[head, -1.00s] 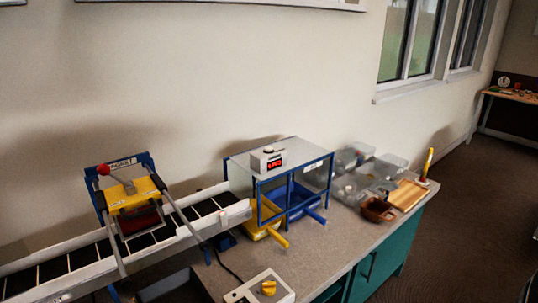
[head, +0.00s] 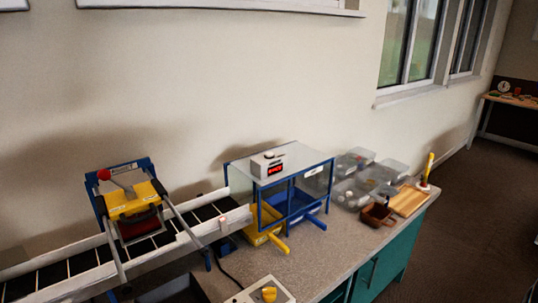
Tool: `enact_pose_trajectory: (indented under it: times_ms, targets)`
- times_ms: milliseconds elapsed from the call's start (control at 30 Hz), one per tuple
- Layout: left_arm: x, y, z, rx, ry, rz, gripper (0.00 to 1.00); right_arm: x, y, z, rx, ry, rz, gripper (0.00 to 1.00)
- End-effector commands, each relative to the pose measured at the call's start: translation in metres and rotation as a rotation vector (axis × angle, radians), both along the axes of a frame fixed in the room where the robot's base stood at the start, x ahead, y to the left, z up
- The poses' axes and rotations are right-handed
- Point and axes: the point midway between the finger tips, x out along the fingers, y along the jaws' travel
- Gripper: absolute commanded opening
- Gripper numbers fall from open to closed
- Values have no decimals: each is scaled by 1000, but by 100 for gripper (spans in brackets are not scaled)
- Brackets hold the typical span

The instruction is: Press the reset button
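A small white counter box (head: 256,168) with a red lit display (head: 275,170) sits on top of a clear, blue-framed enclosure (head: 315,172). A small dark button (head: 269,154) shows on the top face of the box; any label on it is too small to read. The display digits are also too small to read. A second control box (head: 284,293) with a yellow knob (head: 269,294) lies at the bottom edge, partly cut off. Neither of my grippers is in view.
A conveyor (head: 85,260) runs from the left to the enclosure, under a blue and yellow press (head: 133,205) with a red-ended lever. Yellow (head: 262,238) and blue (head: 290,203) bins stand in the enclosure, handles sticking out. Clear tubs and wooden trays (head: 408,201) stand right.

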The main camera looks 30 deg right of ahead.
Motion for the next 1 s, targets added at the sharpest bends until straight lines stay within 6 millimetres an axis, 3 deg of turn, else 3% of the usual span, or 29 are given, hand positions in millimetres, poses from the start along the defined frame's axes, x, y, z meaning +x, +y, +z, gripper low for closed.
enact_pose_trajectory:
  times_ms: [267,900,1000]
  targets:
    - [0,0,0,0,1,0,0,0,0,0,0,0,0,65]
    - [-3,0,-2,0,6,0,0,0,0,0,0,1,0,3]
    - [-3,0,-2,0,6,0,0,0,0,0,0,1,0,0]
